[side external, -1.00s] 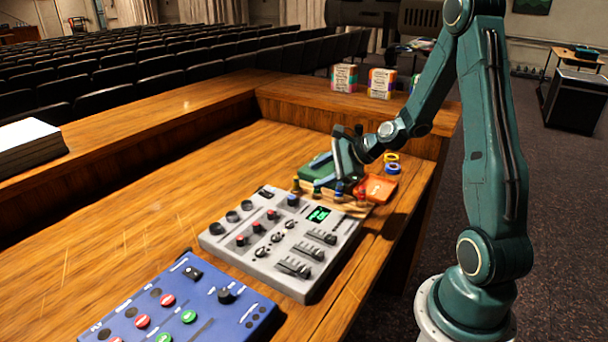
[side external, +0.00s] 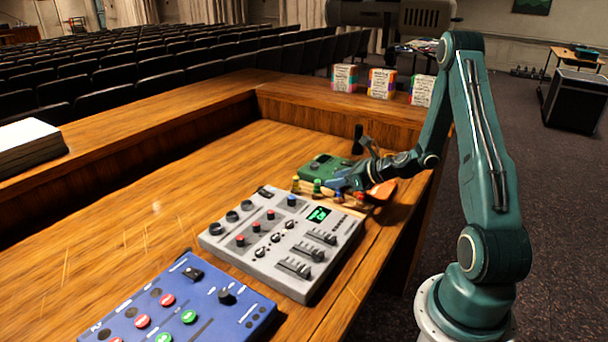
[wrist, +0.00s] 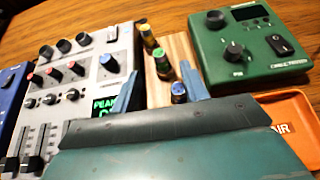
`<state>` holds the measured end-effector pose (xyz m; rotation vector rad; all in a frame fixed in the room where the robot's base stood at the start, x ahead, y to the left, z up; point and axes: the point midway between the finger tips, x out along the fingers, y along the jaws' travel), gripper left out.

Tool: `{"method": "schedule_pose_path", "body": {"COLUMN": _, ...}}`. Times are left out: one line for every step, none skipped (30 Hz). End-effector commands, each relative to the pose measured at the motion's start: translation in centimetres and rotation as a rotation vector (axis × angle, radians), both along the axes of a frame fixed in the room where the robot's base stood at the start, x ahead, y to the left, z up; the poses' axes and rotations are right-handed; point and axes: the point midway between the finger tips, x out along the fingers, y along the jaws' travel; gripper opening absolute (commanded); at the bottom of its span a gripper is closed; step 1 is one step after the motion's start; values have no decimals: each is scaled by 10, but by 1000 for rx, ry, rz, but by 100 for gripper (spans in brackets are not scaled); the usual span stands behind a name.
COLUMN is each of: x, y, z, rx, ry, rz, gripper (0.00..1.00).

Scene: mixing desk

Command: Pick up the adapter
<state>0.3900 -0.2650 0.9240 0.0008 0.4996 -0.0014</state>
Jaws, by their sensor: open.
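Several small knobbed adapters stand in a row on a wooden block (wrist: 181,48). In the wrist view these are a yellow-topped adapter (wrist: 148,36), a green adapter (wrist: 161,68) and a blue adapter (wrist: 179,92). The side view shows the yellow one (side external: 295,184) and the green one (side external: 317,187) left of my gripper (side external: 345,182). In the wrist view my gripper (wrist: 160,88) is open, its two fingers apart, with the green and blue adapters showing between them. The fingers hold nothing. Which adapter is meant cannot be told.
A grey mixer (side external: 283,242) lies left of the block, with a blue pedal unit (side external: 180,305) nearer the camera. A green box (wrist: 248,45) is behind. An orange tray (wrist: 290,108) lies at right, partly hidden by my gripper. Bare desk (side external: 160,195) is at left.

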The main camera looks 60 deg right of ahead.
Motion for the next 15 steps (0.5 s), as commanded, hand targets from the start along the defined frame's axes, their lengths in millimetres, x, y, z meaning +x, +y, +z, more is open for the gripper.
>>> {"method": "schedule_pose_path", "body": {"x": 1, "y": 0, "z": -1, "rx": 0, "ry": 0, "rz": 0, "gripper": 45}}
{"method": "schedule_pose_path", "body": {"x": 1, "y": 0, "z": -1, "rx": 0, "ry": 1, "rz": 0, "gripper": 45}}
{"method": "schedule_pose_path", "body": {"x": 1, "y": 0, "z": -1, "rx": 0, "ry": 1, "rz": 0, "gripper": 45}}
{"method": "schedule_pose_path", "body": {"x": 1, "y": 0, "z": -1, "rx": 0, "ry": 1, "rz": 0, "gripper": 45}}
{"method": "schedule_pose_path", "body": {"x": 2, "y": 0, "z": -1, "rx": 0, "ry": 1, "rz": 0, "gripper": 45}}
{"method": "schedule_pose_path", "body": {"x": 3, "y": 0, "z": -2, "rx": 0, "ry": 1, "rz": 1, "gripper": 45}}
{"method": "schedule_pose_path", "body": {"x": 4, "y": 1, "z": -2, "rx": 0, "ry": 1, "rz": 1, "gripper": 45}}
{"method": "schedule_pose_path", "body": {"x": 5, "y": 1, "z": -3, "rx": 0, "ry": 1, "rz": 2, "gripper": 45}}
{"method": "schedule_pose_path", "body": {"x": 8, "y": 1, "z": -5, "rx": 0, "ry": 1, "rz": 2, "gripper": 45}}
{"method": "schedule_pose_path", "body": {"x": 10, "y": 1, "z": -6, "rx": 0, "ry": 1, "rz": 4, "gripper": 45}}
{"method": "schedule_pose_path", "body": {"x": 13, "y": 1, "z": -7, "rx": 0, "ry": 0, "rz": 4, "gripper": 45}}
{"method": "schedule_pose_path", "body": {"x": 17, "y": 1, "z": -9, "rx": -1, "ry": 0, "rz": 5, "gripper": 45}}
{"method": "schedule_pose_path", "body": {"x": 20, "y": 2, "z": -11, "rx": 0, "ry": 0, "rz": 4, "gripper": 45}}
{"method": "schedule_pose_path", "body": {"x": 23, "y": 2, "z": -13, "rx": 0, "ry": 0, "rz": 4, "gripper": 45}}
{"method": "schedule_pose_path", "body": {"x": 28, "y": 1, "z": -15, "rx": -1, "ry": 0, "rz": 4, "gripper": 45}}
